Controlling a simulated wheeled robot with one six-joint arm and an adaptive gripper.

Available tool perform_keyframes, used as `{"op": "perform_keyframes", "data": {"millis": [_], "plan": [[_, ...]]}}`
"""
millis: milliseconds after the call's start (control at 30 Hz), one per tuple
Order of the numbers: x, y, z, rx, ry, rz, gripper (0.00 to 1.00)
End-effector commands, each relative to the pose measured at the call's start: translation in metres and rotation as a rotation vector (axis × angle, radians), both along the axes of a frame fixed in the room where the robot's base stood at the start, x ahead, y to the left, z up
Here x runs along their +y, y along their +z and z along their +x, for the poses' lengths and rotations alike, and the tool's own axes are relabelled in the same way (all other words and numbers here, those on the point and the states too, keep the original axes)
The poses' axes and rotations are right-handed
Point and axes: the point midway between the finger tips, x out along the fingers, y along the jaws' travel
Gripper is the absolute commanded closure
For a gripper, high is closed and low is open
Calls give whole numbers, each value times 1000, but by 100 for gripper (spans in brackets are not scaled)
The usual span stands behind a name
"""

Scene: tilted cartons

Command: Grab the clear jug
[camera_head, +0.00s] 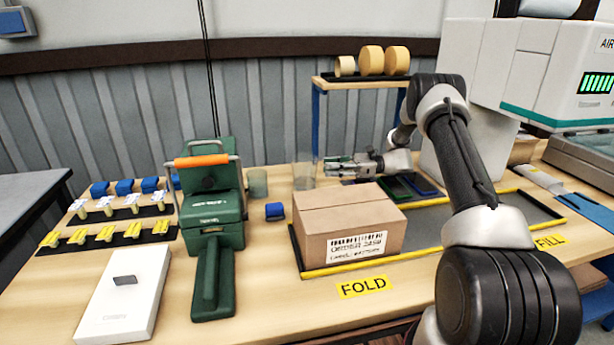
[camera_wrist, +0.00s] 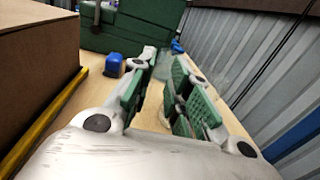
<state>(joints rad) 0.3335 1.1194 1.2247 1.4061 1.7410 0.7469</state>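A tall clear vessel, apparently the clear jug (camera_head: 303,174), stands upright on the table behind the carton, just left of my gripper in the head view. My gripper (camera_head: 329,165) is low over the table, pointing left toward it, with a small gap between them. In the wrist view my gripper (camera_wrist: 166,62) has its green-padded fingers apart with nothing held between them. A faint clear shape (camera_wrist: 163,66) shows just beyond the fingertips; its outline is hard to make out.
A closed carton (camera_head: 348,225) stands in front of my gripper. A shorter greenish clear cup (camera_head: 257,184), a blue block (camera_head: 275,211) and a green tape machine (camera_head: 211,205) are to the left. A shelf with tape rolls (camera_head: 370,61) rises behind my gripper.

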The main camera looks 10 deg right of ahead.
Motion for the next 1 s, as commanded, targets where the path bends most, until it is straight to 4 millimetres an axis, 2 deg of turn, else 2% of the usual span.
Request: {"op": "perform_keyframes", "data": {"millis": [33,200,300,567,800,1000], "plan": [[0,-14,0,4,0,1,82],[0,-50,-1,2,0,-1,82],[17,-46,1,0,3,-2,82],[35,-46,3,0,1,-2,82],[71,-45,6,-1,2,-3,82],[75,-45,7,-1,0,-3,82]]}}
